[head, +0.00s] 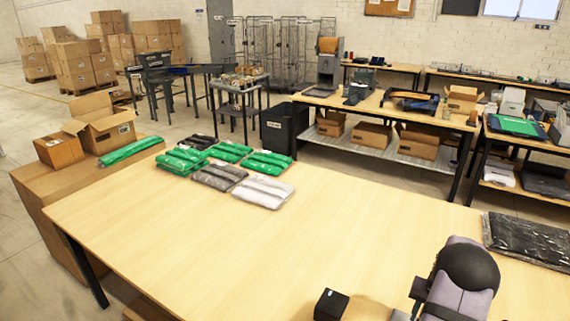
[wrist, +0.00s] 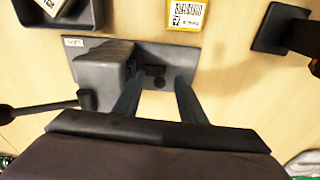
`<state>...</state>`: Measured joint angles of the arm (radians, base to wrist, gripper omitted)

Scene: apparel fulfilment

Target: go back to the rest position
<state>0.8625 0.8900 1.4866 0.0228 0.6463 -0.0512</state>
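My gripper (wrist: 156,84) shows in the wrist view with its two bluish fingers apart. I see nothing held between them. Beyond the fingers is a grey device (wrist: 102,68) on a flat grey plate (wrist: 212,55), on a light wood surface. I cannot tell whether the fingers touch the device or only overlap it in the picture. In the head view, part of my arm stands at the lower right, over the near edge of the wooden table (head: 230,250). My fingers are not visible there.
Green bagged garments (head: 183,161) and grey ones (head: 218,176) lie at the table's far left; a dark bagged one (head: 527,239) lies at right. The table's middle is clear. The wrist view shows a black tray (wrist: 62,17), a yellow-labelled item (wrist: 187,14) and a dark stand (wrist: 270,38).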

